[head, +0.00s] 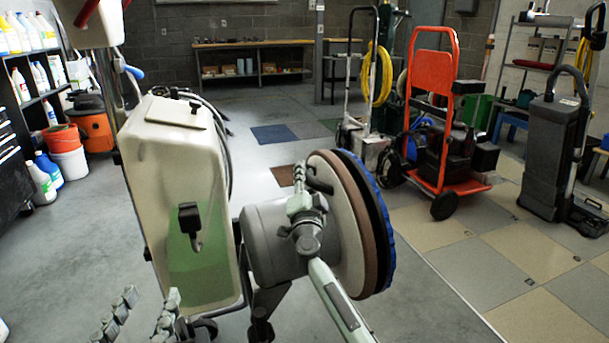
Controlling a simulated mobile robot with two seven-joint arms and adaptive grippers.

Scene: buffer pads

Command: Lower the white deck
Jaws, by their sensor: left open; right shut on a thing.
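The white deck (338,252) is a round disc on the floor machine, tipped up on edge with its pad side facing right. Brown and black layers and a blue-edged pad (375,235) are stacked on it. A grey round housing (265,250) sits behind it on the left. My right gripper (303,200) is in front of the housing, shut at a dark handle (320,183) by the deck's upper edge; its fingers partly hide the grip. My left gripper (146,310) is open and empty at the bottom left, below the machine's tank, apart from the deck.
The machine's cream tank (185,150) stands left of the deck. An orange hand truck (432,85) and a grey upright machine (555,145) stand at the right. Bottles, an orange bucket (63,138) and shelves line the left. The floor right of the deck is clear.

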